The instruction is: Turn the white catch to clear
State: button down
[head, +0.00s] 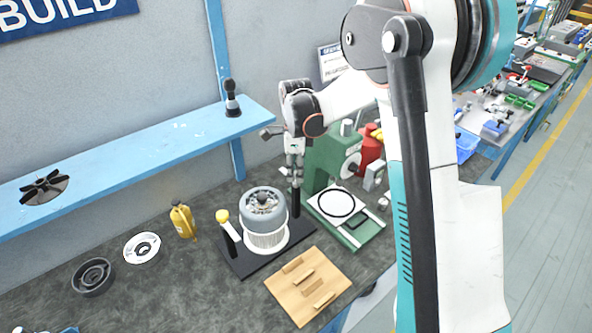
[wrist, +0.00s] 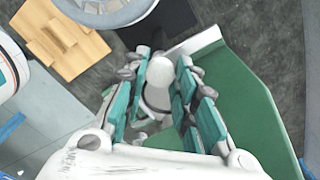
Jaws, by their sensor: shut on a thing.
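The white catch (wrist: 160,74) shows in the wrist view as a rounded white piece between my gripper's fingers (wrist: 167,66). The fingers are shut on it. In the head view my gripper (head: 296,172) points down at the top of the right black post (head: 296,203), and the fingers hide the catch there. The post stands on a black base (head: 243,264) beside a grey blower motor (head: 264,210) on a white finned ring (head: 267,242). A yellow-knobbed catch (head: 222,216) is at the base's left post. How far the white catch is turned cannot be told.
A green press (head: 325,155) stands close to the right of my gripper, with a plate and black ring (head: 337,204) in front. A wooden block holder (head: 330,270) lies in front. A yellow bottle (head: 183,222) stands left. A blue shelf (head: 130,158) runs behind.

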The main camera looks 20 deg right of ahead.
dwell(0.5)
jog(key=c, duration=1.3)
grip_release()
notch_tip(320, 180, up, 12)
